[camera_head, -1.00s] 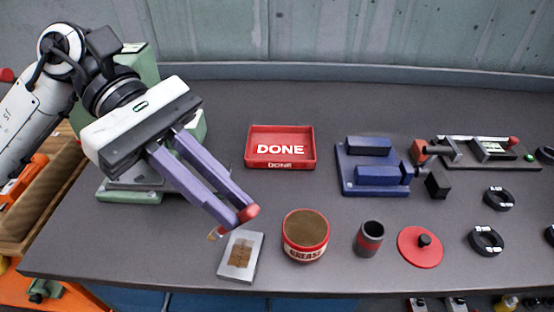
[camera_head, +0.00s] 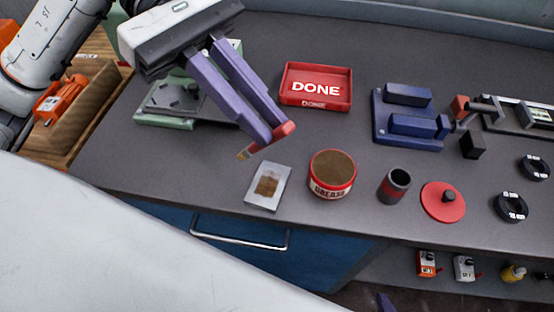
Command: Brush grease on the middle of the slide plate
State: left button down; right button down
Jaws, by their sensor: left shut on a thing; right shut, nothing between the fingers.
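The slide plate (camera_head: 282,187) is a small grey metal plate lying near the bench's front edge, with a brown grease patch (camera_head: 267,185) on its middle. My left gripper (camera_head: 270,137) is shut on a brush (camera_head: 287,130) with a red handle. The brush's bristle end (camera_head: 245,153) points down-left and shows above and left of the plate, apart from it. The red grease can (camera_head: 332,181) stands open just right of the plate, full of brown grease. A purple fingertip of my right gripper (camera_head: 385,302) shows at the bottom edge; the rest is out of view.
A red DONE tray (camera_head: 316,103) sits behind the can. A dark cup (camera_head: 394,186), a red lid (camera_head: 443,202), a blue fixture (camera_head: 407,127) and black rings (camera_head: 511,206) stand to the right. A green machine (camera_head: 170,106) is at left. A blue drawer (camera_head: 240,240) is below.

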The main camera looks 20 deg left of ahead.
dwell(0.5)
pick_arm(q)
jog(key=shift+w+d+r+p, duration=0.15)
jog(key=shift+r+p, duration=0.2)
jog(key=shift+p, duration=0.05)
jog(key=w+d+r+p, duration=0.3)
jog(key=d+p, duration=0.1)
jog(key=p, duration=0.1)
jog(key=shift+w+d+f+b, duration=0.15)
jog(key=shift+f+b, duration=0.25)
jog(key=shift+f, duration=0.4)
jog(key=shift+s+d+f+b, duration=0.15)
jog(key=shift+f+b, duration=0.25)
jog(key=shift+f, duration=0.4)
jog(key=shift+w+d+f+b, duration=0.2)
jog(key=shift+f+b, duration=0.2)
jog(key=shift+f, duration=0.4)
